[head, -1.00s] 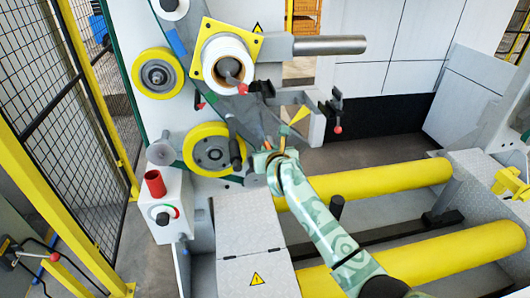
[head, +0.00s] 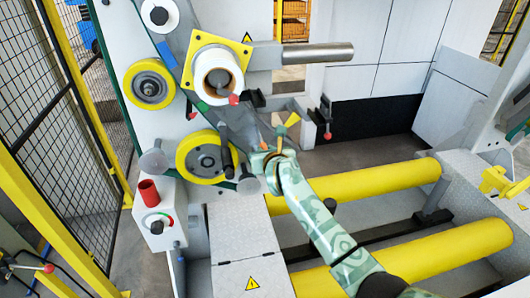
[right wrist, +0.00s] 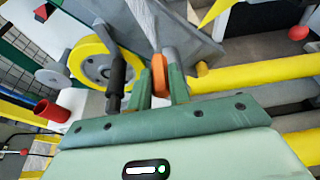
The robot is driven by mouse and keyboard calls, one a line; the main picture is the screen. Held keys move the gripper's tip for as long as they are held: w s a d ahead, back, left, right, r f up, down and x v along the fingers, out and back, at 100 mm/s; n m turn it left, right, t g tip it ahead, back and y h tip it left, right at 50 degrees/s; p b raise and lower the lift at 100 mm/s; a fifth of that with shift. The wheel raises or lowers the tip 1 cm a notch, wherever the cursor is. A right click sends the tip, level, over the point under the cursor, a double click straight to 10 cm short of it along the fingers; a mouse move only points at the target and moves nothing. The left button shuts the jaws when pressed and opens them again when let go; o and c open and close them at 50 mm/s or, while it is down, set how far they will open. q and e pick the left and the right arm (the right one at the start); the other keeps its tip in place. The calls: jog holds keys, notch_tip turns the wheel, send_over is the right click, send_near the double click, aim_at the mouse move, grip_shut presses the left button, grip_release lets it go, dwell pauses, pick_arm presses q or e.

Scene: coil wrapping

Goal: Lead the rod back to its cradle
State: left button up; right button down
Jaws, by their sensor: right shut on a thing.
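My right gripper (head: 272,155) is at the end of the mint patterned arm, in front of the machine, right of the lower yellow wheel (head: 208,159). In the right wrist view its two green fingers (right wrist: 161,84) are closed around an orange piece (right wrist: 158,75). A grey bar-like part (right wrist: 172,65) shows close beside the orange piece; I cannot tell whether they are one piece. I cannot tell for certain which part is the cradle. My left gripper is not in view.
A dark upright handle (right wrist: 117,78) stands just left of the fingers. A yellow triangular plate (head: 291,120) and a red-knobbed bracket (head: 326,115) are above and right. A red cup (head: 149,191) tops the control box at left. Thick yellow rollers (head: 375,185) lie at right.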

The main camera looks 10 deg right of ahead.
jog(key=d+r+p, duration=0.3)
jog(key=r+p, duration=0.3)
jog(key=r, duration=0.2)
jog(key=shift+d+r, duration=0.15)
jog(key=shift+d, duration=0.05)
dwell(0.5)
jog(key=shift+p, duration=0.3)
notch_tip(320, 180, up, 8)
jog(key=p, duration=0.6)
dwell(0.4)
